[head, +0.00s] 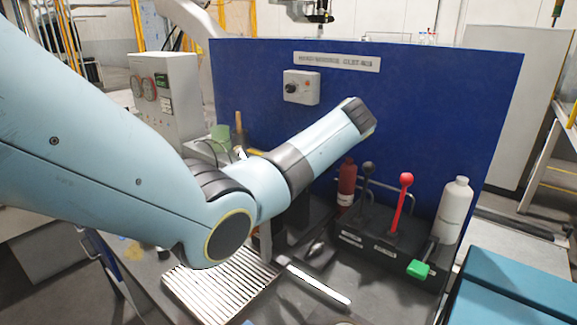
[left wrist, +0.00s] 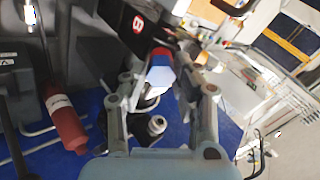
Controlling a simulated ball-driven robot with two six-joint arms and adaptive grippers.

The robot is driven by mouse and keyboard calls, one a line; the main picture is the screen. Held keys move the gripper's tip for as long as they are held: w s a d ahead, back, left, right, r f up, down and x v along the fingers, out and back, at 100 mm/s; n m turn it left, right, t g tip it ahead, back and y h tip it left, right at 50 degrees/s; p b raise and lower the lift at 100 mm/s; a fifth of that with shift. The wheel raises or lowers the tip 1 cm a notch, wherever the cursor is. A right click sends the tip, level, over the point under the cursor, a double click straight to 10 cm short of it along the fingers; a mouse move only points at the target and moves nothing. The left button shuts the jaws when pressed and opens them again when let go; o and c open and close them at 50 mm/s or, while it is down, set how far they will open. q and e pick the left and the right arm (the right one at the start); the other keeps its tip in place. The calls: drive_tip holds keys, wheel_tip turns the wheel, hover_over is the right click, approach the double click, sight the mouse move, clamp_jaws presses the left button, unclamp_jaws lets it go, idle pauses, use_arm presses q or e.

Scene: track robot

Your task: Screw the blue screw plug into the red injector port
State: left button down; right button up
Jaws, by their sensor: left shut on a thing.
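In the left wrist view, my left gripper (left wrist: 165,82) has its two fingers on either side of a blue piece, the blue screw plug (left wrist: 160,77). The gripper is shut on it. A small red part (left wrist: 163,52) shows right at the plug's far end, below a dark block with a red label; it looks like the red injector port. Whether plug and port touch or are threaded together I cannot tell. In the head view my left arm hides the gripper, plug and port. My right gripper is not in view.
A blue panel (head: 420,90) stands behind the bench. A red bottle (head: 347,178), a red-knobbed lever (head: 401,205), a black-knobbed lever (head: 366,180) and a white bottle (head: 453,212) stand to the right of my arm. A ribbed metal plate (head: 205,290) lies in front.

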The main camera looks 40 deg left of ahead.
use_arm(q)
drive_tip(key=shift+a+r+m+p, duration=0.1)
drive_tip(key=shift+r+m+p, duration=0.1)
drive_tip(key=shift+m+p, duration=0.35)
drive_tip(key=m, duration=0.5)
drive_tip(key=shift+s, duration=0.15)
drive_tip(key=m, duration=0.4)
drive_tip(key=shift+w+f, duration=0.15)
drive_tip(key=shift+w, duration=0.05)
drive_tip(key=shift+m, duration=0.35)
drive_tip(key=m, duration=0.4)
drive_tip(key=shift+s, duration=0.15)
drive_tip(key=m, duration=0.4)
drive_tip(key=shift+a, duration=0.1)
drive_tip(key=m, duration=0.4)
drive_tip(key=shift+f, duration=0.1)
